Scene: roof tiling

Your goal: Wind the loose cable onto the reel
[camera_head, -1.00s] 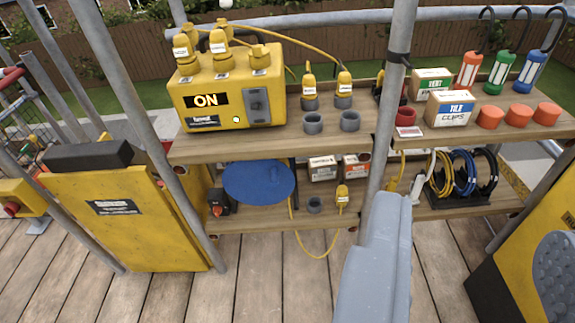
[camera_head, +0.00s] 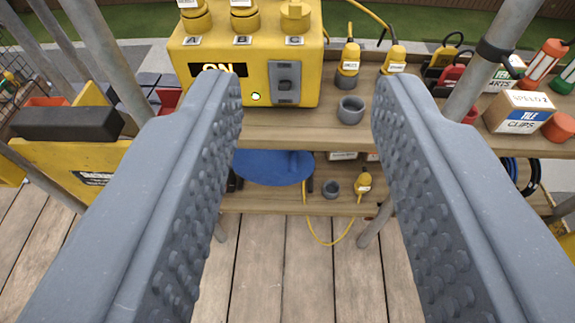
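My gripper (camera_head: 308,95) is open and empty, its two grey studded fingers spread wide in front of the shelves. The blue round disc (camera_head: 268,168), which looks like the reel, lies on the lower shelf between the fingers, partly hidden by the left one. A loose yellow cable (camera_head: 325,243) hangs in a loop below the lower shelf's front edge. One end rises to a yellow plug (camera_head: 362,185) on that shelf, right of the disc. The other end runs up beside the disc. The fingers touch none of these.
A yellow power box (camera_head: 300,70) reading ON stands on the upper shelf (camera_head: 320,130). Grey cups (camera_head: 351,109), yellow plugs (camera_head: 348,62) and a tile clips box (camera_head: 518,112) stand to its right. A scaffold pole (camera_head: 490,65) rises at right. Wooden decking below is clear.

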